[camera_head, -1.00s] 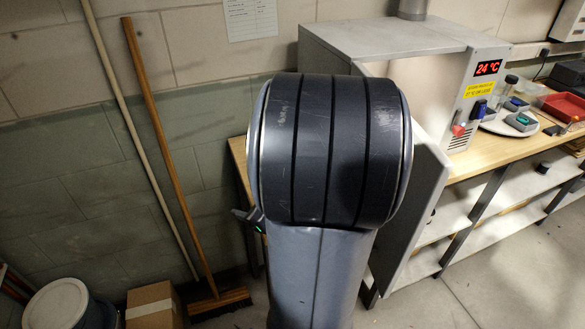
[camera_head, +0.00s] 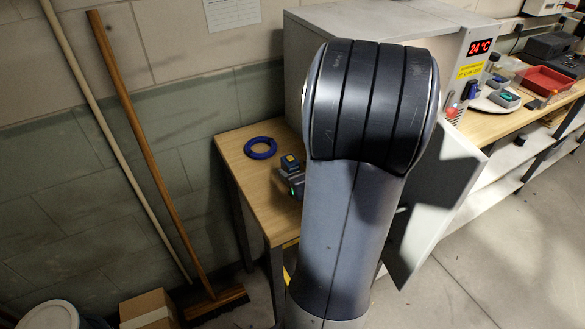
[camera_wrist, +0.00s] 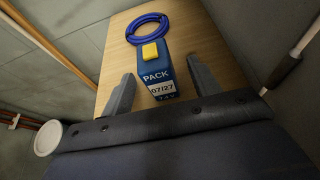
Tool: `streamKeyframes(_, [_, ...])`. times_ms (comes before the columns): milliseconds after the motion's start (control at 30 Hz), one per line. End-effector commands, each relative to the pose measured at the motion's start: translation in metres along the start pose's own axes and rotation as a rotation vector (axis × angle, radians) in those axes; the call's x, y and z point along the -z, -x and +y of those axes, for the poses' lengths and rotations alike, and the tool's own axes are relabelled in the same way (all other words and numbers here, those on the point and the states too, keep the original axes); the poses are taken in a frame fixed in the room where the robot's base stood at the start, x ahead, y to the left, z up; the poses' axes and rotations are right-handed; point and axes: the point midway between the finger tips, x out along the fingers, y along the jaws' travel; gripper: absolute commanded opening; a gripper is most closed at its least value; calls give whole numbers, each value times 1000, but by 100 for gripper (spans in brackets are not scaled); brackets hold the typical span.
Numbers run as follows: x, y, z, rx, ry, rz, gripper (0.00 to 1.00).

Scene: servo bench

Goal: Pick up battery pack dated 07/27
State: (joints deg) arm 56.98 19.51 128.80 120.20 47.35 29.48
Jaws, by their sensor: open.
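The battery pack (camera_wrist: 156,75) is blue with a yellow block on its top and a label reading "PACK 07/27". In the wrist view it stands on the wooden bench (camera_wrist: 118,53) between the two fingers of my gripper (camera_wrist: 160,67). The gripper is open, with a visible gap on each side of the pack. The lowest line of the label is cut off by the gripper body. In the head view the pack (camera_head: 290,161) is near the bench's left end, just beyond my gripper (camera_head: 295,184), which my arm partly hides.
A blue ring-shaped coil (camera_head: 260,148) lies on the bench behind the pack. A grey cabinet (camera_head: 330,30) with a "24 °C" display and an open door (camera_head: 440,200) stands to the right. A red tray (camera_head: 547,80) is farther right. A broom (camera_head: 150,150) leans on the wall.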

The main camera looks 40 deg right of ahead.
Motion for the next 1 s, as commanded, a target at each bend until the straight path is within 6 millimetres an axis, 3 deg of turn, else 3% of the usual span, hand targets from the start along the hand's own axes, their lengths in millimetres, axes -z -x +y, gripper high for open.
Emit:
streamKeyframes(400, [0,-47,3,-2,1,2,58])
streamKeyframes(733, [0,-53,2,0,1,0,58])
streamKeyframes(1000, [0,-53,2,0,1,1,37])
